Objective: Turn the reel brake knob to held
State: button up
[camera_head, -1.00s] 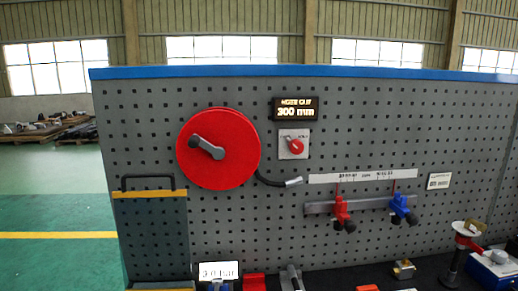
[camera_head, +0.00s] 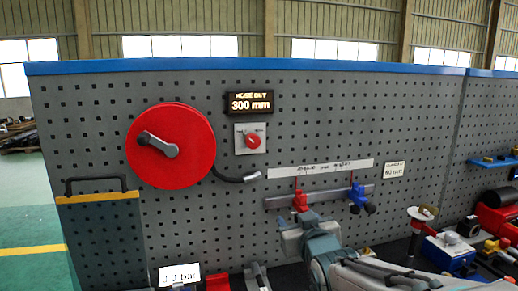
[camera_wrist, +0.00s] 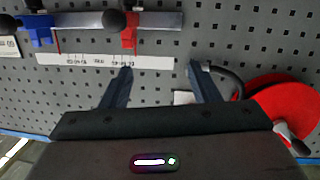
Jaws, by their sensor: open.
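The reel brake knob is a small red knob (camera_head: 253,142) on a white square plate (camera_head: 240,148), right of the reel and below the display, in the head view. Its small lettering is too blurred to read. The red reel (camera_head: 195,170) with a grey crank handle (camera_head: 158,145) hangs on the pegboard. In the wrist view the reel shows at right (camera_wrist: 285,108). My gripper (camera_wrist: 160,72) is open and empty there, facing the board near the scale strip. A white plate edge (camera_wrist: 183,97) shows beside one finger; the knob itself is hidden there.
A display (camera_head: 250,103) reads 300 mm. A rail (camera_head: 280,201) carries a red clamp (camera_head: 300,200) and a blue clamp (camera_head: 357,196) under a white scale strip (camera_head: 320,169). Several tools crowd the bench below.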

aim_at(254, 144)
jog(key=w+a+r+n+t+y, duration=0.1)
jog(key=a+r+n+t+y, duration=0.2)
jog(key=a+r+t+y, duration=0.45)
jog(key=w+a+r+g+p, duration=0.1)
jog(key=w+r, duration=0.1)
jog(key=w, duration=0.2)
jog(key=w+r+h+p, duration=0.1)
jog(key=w+r, duration=0.1)
jog(key=w, duration=0.2)
jog(key=w+a+r+g+h+p, duration=0.1)
jog(key=w+r, duration=0.1)
jog(key=w, duration=0.1)
jog(key=shift+w+a+r+g+p, duration=0.3)
jog(key=shift+w+a+g+p, duration=0.05)
jog(key=shift+w, duration=0.05)
jog(key=c, duration=1)
